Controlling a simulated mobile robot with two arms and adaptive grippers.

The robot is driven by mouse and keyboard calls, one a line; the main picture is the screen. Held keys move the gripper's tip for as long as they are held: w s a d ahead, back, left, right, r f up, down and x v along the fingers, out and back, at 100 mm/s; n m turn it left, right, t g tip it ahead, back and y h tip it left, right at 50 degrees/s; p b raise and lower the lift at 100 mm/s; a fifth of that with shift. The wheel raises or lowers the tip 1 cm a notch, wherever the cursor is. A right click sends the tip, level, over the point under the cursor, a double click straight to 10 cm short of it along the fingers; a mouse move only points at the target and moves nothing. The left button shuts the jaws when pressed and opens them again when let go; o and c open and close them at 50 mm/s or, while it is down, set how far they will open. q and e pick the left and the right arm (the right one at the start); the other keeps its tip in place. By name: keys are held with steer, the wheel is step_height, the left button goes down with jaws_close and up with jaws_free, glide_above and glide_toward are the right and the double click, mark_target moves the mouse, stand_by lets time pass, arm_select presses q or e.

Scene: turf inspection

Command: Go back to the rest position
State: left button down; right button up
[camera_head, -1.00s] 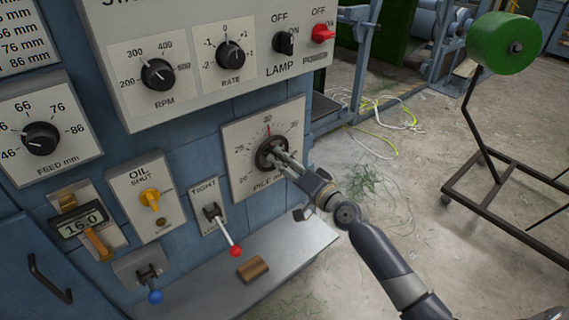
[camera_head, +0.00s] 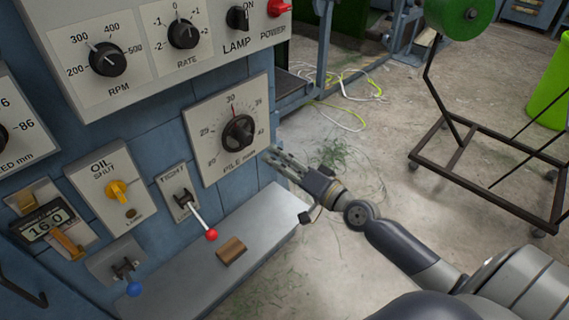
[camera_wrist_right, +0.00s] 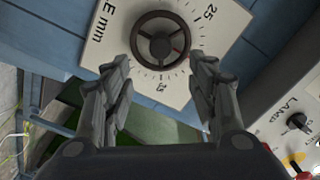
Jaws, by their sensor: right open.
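My right gripper (camera_head: 275,158) is open and empty, just right of the pile dial's plate in the head view. It stands clear of the black pile knob (camera_head: 238,133), whose red mark points up near 30. In the right wrist view the two fingers of my right gripper (camera_wrist_right: 160,90) are spread apart, with the pile knob (camera_wrist_right: 160,45) beyond them and nothing between them. My left gripper does not show.
The blue machine panel carries the RPM knob (camera_head: 107,60), rate knob (camera_head: 183,34), yellow oil knob (camera_head: 117,190) and red-tipped lever (camera_head: 211,235). A grey ledge (camera_head: 255,220) juts out below my right gripper. A wheeled frame (camera_head: 465,150) stands right; open floor lies between.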

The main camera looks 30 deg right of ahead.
steer(key=shift+s+d, duration=0.15)
steer(key=shift+s, duration=0.5)
steer(key=shift+f, duration=0.1)
steer(key=s+d+f+n+g+h, duration=0.1)
steer(key=s+d+f+g+h, duration=0.1)
steer(key=f, duration=0.9)
steer(key=s+d+f+g+h, duration=0.1)
steer(key=d+f+g+h, duration=0.15)
steer(key=f, duration=0.85)
steer(key=s+f+n+g, duration=0.1)
steer(key=s+f+g, duration=0.1)
steer(key=s+f, duration=0.45)
steer(key=s+f+n+g, duration=0.1)
steer(key=s+f, duration=0.3)
steer(key=f, duration=0.6)
steer(key=s+a+f+n+g, duration=0.2)
steer(key=s+f, duration=0.4)
steer(key=s, duration=0.5)
steer(key=s+a+f+n+g+p, duration=0.1)
steer(key=s+a+f+n+g, duration=0.2)
steer(key=s+f, duration=0.3)
steer(key=s+a+f+n+g+h, duration=0.1)
steer(key=s+f, duration=0.5)
steer(key=s, duration=0.9)
steer(key=a+n+g, duration=0.1)
steer(key=a+g, duration=0.1)
steer(key=shift+s+a+f+g, duration=0.25)
steer(key=shift+s+f+g, duration=0.05)
steer(key=shift+s+g, duration=0.1)
